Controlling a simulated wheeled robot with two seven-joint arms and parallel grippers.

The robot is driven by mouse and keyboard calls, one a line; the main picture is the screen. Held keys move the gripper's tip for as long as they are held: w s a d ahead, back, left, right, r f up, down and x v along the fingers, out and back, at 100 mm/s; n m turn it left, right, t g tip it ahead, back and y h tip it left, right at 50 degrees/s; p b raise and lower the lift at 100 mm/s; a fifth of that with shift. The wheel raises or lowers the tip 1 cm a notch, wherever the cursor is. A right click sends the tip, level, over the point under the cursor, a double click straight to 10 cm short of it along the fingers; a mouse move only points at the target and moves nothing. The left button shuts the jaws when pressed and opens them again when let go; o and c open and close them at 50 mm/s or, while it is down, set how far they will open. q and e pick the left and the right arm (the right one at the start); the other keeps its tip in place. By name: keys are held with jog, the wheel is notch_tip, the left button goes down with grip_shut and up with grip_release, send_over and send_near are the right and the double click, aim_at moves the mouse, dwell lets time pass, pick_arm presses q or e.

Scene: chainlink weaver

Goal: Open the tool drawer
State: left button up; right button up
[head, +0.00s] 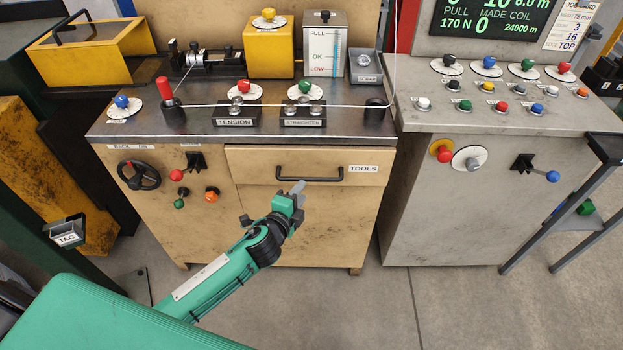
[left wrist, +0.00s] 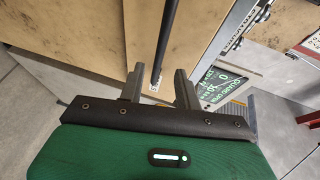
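The tool drawer (head: 260,169) is a tan front with a TOOLS label, set under the worktop; it looks shut. Its black bar handle (head: 335,180) runs across the front. In the left wrist view the handle (left wrist: 164,40) lies between the two fingers of my left gripper (left wrist: 158,84), with a gap on each side. The fingers are open. I cannot tell how deep the bar sits between them. My right gripper is in neither view.
A handwheel (head: 138,175) and small coloured knobs sit left of the drawer. The grey console (head: 470,220) stands to the right. A wire (head: 345,106) crosses the worktop (head: 200,128) above. The floor (head: 390,310) in front is clear.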

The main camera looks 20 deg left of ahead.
aim_at(311, 178)
pick_arm(q)
jog(key=x, duration=0.7)
jog(key=shift+w, duration=0.4)
grip_shut()
